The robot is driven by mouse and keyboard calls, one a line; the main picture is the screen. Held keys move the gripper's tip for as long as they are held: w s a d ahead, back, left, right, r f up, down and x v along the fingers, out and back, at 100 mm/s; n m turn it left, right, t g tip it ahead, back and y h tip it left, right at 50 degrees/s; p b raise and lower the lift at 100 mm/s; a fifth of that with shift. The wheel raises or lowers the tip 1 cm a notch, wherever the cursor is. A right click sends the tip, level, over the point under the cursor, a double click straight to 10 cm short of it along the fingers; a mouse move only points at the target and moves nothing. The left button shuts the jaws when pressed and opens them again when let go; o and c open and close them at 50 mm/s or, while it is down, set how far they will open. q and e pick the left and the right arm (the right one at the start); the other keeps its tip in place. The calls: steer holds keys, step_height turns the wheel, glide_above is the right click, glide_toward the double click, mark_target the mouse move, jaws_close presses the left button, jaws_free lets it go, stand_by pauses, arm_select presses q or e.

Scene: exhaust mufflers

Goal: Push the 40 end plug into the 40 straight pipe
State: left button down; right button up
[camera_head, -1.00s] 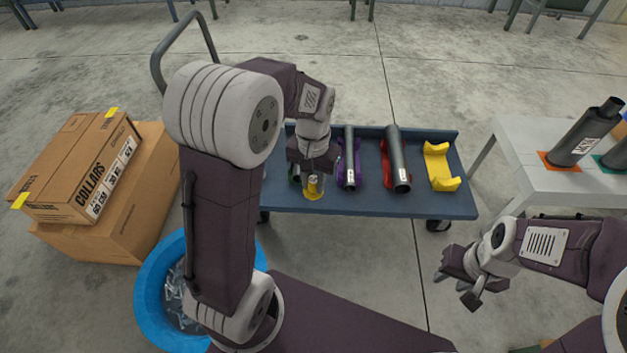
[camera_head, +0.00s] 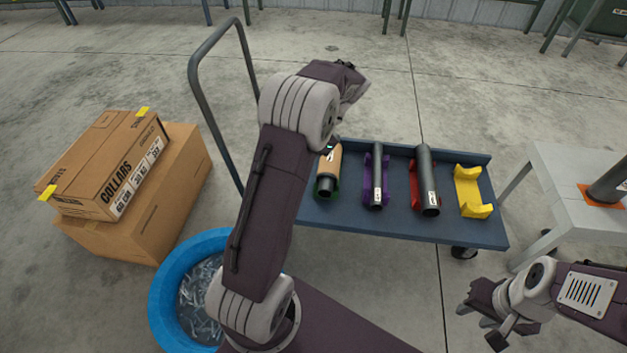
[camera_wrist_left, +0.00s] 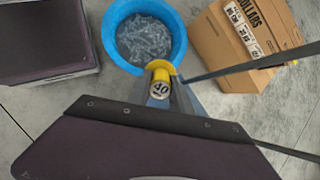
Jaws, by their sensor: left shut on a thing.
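The 40 end plug (camera_wrist_left: 160,85), a small piece with a yellow rim and a "40" label, is between the fingers of my left gripper (camera_wrist_left: 162,80) in the left wrist view. The gripper is shut on it. In the head view my left arm's wrist is raised above the cart's left end, and its fingers are hidden. Three pipes lie on the cart: one with a tan wrap (camera_head: 328,172) in a green cradle, a thin grey one (camera_head: 377,180) in a purple cradle, a thicker grey one (camera_head: 426,180) in a red cradle. Their labels are too small to read. My right gripper (camera_head: 480,326) is open and empty at lower right.
The blue cart (camera_head: 420,226) also bears an empty yellow cradle (camera_head: 470,192). A blue tub (camera_head: 165,325) of metal pieces and stacked cardboard boxes (camera_head: 110,165) stand left. A grey table (camera_head: 570,170) with another pipe (camera_head: 608,182) stands right.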

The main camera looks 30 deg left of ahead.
arm_select(q)
steer(key=w+d+f+m+t+y+b, duration=0.3)
steer(key=w+d+f+m+t, duration=0.25)
steer(key=w+m, duration=0.25)
steer(key=w+d+f+m+t+y+b, duration=0.25)
steer(key=w+d+f+m+t, duration=0.2)
steer(key=w+f+m, duration=0.35)
steer(key=s+d+f+m+t+h+b, duration=0.1)
steer(key=d+f+t, duration=0.4)
steer(key=f, duration=0.6)
steer(key=s+d+f+m+t+h+b, duration=0.2)
steer(key=d+f+m+t, duration=0.4)
steer(key=d+f, duration=0.4)
steer(key=shift+s+f+t+b, duration=0.3)
steer(key=shift+s+f+b, duration=0.2)
steer(key=shift+s+b, duration=0.45)
